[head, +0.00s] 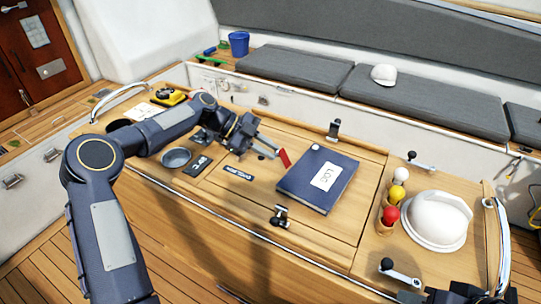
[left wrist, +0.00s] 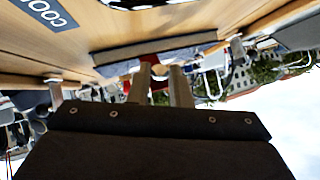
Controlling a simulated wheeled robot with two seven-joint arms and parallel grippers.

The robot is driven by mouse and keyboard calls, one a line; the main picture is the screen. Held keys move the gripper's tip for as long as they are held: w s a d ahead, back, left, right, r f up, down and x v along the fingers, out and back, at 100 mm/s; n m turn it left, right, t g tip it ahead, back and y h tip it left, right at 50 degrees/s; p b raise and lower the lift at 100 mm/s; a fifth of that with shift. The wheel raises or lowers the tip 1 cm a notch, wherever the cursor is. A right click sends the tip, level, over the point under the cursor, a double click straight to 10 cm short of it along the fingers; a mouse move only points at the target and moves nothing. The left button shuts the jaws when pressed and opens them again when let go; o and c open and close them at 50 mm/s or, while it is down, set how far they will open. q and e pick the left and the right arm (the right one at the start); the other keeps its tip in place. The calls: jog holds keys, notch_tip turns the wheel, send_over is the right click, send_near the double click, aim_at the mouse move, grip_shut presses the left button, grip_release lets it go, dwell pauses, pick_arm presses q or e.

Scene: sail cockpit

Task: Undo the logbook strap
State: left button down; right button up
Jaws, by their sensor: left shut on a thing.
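The dark blue logbook (head: 306,187) lies on the wooden table with a white LOG label facing up. A short red strap (head: 285,157) rises at its left edge. My left gripper (head: 277,153) reaches in from the left and is shut on the red strap, just beside the book. In the left wrist view, the two fingers (left wrist: 160,84) are in front of the edge of the book (left wrist: 175,50), with red strap (left wrist: 148,60) at their tips. A small white round stud (head: 315,147) shows on the book's far edge. Dark parts of my right arm (head: 458,298) show at the bottom right; its jaws cannot be made out.
Metal latches (head: 281,215) and (head: 334,130) stand in front of and behind the book. A round grey dish (head: 176,157) lies left.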

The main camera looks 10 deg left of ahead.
pick_arm(q)
jog(key=shift+a+f+h+b, duration=0.1)
jog(key=shift+f+h+b, duration=0.25)
jog(key=shift+h+b, duration=0.15)
jog(key=c, duration=1.4)
grip_release()
jog(key=shift+o, duration=0.2)
jog(key=b+v, duration=0.1)
jog(key=v, duration=0.6)
jog(key=shift+w+a+r, duration=0.1)
jog(key=shift+a+r, duration=0.1)
jog(key=shift+a, duration=0.15)
